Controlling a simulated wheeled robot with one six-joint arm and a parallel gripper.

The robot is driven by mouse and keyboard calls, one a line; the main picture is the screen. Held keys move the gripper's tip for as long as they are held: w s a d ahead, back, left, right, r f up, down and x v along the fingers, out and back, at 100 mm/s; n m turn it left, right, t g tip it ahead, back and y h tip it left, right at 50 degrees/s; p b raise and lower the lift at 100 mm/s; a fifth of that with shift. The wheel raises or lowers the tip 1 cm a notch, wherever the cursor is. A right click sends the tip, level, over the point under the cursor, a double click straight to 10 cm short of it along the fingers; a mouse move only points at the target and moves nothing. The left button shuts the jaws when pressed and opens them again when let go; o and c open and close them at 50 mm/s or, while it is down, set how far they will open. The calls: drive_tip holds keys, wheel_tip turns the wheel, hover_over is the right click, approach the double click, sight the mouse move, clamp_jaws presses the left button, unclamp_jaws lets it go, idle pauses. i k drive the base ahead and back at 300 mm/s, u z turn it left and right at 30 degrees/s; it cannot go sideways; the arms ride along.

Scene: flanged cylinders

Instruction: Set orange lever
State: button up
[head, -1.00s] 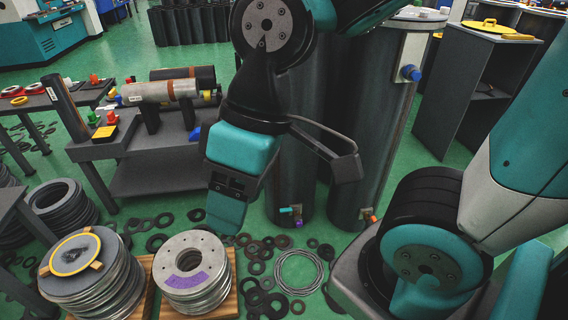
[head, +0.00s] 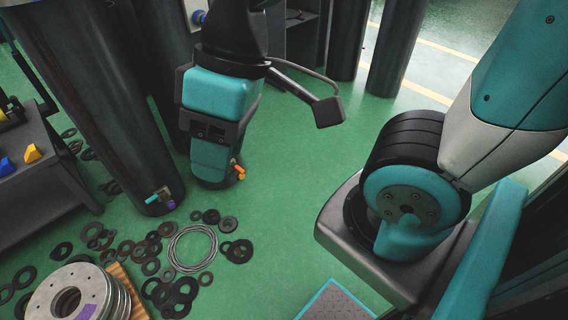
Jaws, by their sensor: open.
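The orange lever (head: 238,167) is a small orange piece low on a dark flanged cylinder, just right of my gripper's lower end in the picture. My gripper (head: 211,170) hangs pointing down, teal and black, in front of that cylinder and covers much of its base. The gripper is open and nothing shows held in it; its fingertips are hard to make out. I cannot tell how far the gripper is from the lever in depth. A second dark cylinder (head: 95,100) on the left has a teal lever (head: 156,197) with a purple piece at its foot.
Many black rings (head: 238,250) and a coiled wire ring (head: 192,246) lie on the green floor. A stack of metal flanges (head: 75,295) stands on a wooden pallet at bottom left. A dark bench (head: 35,185) is at left.

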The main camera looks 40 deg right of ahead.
sight(237, 166)
drive_tip(key=z, duration=0.7)
drive_tip(key=i, duration=1.6)
drive_tip(key=z, duration=0.05)
drive_tip(key=k, duration=1)
drive_tip(key=u, duration=0.15)
